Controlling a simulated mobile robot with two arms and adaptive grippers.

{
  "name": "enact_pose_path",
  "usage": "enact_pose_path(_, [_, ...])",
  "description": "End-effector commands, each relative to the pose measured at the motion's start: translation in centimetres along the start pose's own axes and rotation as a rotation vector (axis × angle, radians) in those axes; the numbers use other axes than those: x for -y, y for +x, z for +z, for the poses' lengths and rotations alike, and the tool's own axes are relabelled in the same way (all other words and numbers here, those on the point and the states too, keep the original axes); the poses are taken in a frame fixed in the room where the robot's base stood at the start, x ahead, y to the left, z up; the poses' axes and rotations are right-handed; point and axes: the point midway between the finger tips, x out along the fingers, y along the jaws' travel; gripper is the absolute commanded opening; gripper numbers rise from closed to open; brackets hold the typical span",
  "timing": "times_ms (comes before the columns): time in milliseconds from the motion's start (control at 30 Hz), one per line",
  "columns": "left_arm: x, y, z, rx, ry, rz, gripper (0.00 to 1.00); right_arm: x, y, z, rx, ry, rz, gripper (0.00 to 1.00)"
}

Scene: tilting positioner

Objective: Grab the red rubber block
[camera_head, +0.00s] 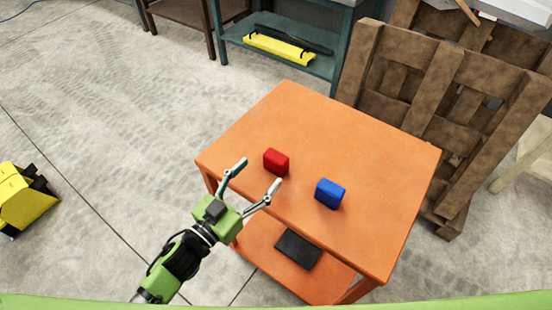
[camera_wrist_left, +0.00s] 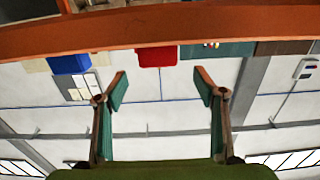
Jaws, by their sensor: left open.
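The red rubber block (camera_head: 276,162) stands on the orange table (camera_head: 330,125), near the table's edge on my left arm's side. My left gripper (camera_head: 258,172) is open and empty, its two fingers spread towards the red block but apart from it. In the left wrist view, which looks upside down, the red block (camera_wrist_left: 157,57) shows beyond and between the spread fingertips (camera_wrist_left: 160,82), at the orange table's edge (camera_wrist_left: 160,30). My right gripper is in neither view.
A blue block (camera_head: 330,193) stands on the table to the right of the red one; it also shows in the wrist view (camera_wrist_left: 68,64). A dark flat item (camera_head: 298,248) lies on the lower shelf. Wooden pallets (camera_head: 440,90) stand behind. The far tabletop is clear.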

Motion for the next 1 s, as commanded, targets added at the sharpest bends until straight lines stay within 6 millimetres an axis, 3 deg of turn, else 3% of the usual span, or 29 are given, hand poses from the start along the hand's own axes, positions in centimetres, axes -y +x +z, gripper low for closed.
enact_pose_path(100, [0.1, 1.8, -0.1, 0.0, -0.001, -0.001, 0.64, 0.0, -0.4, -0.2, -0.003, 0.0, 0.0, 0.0])
enact_pose_path(367, [-0.1, 3.8, -0.1, 0.0, -0.001, -0.001, 0.64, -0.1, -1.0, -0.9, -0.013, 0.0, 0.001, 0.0])
enact_pose_path(600, [-0.3, 7.2, 0.1, -0.001, -0.001, -0.002, 0.64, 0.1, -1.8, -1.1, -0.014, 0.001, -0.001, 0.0])
enact_pose_path(933, [-0.4, 7.8, 0.3, 0.001, 0.0, -0.001, 0.64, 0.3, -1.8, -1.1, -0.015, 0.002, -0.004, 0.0])
enact_pose_path(1000, [-0.4, 7.8, 0.3, 0.001, 0.0, -0.001, 0.46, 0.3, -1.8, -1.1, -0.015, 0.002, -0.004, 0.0])
